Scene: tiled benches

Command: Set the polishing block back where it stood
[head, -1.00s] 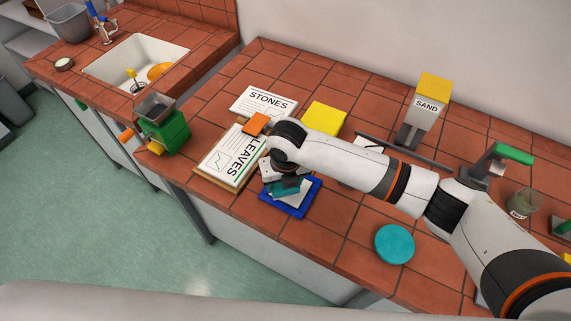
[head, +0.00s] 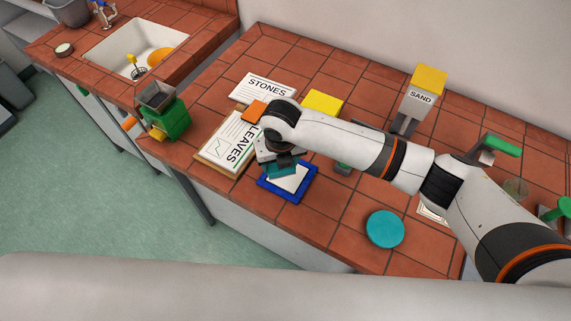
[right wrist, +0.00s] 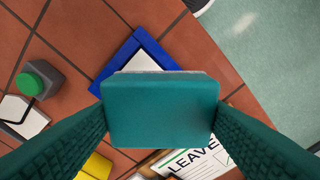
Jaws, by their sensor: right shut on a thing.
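My right gripper (head: 284,168) is shut on the polishing block, a teal block (right wrist: 160,110) with a thin greyish layer along its far edge in the right wrist view. The block sits between the two dark teal fingers. Below it lies a blue tray (head: 272,188) with a white sheet (head: 293,179) in it; the tray also shows in the right wrist view (right wrist: 109,68). The block hides part of the tray, and I cannot tell the exact gap between them. My left gripper is not in view.
LEAVES board (head: 213,153), STONES card (head: 262,88), orange block (head: 254,111) and yellow block (head: 322,102) lie close by. A green-topped grey piece (right wrist: 40,79) is near the tray. A teal disc (head: 385,229) lies right; SAND dispenser (head: 418,100) stands behind. Bare tiles lie between tray and disc.

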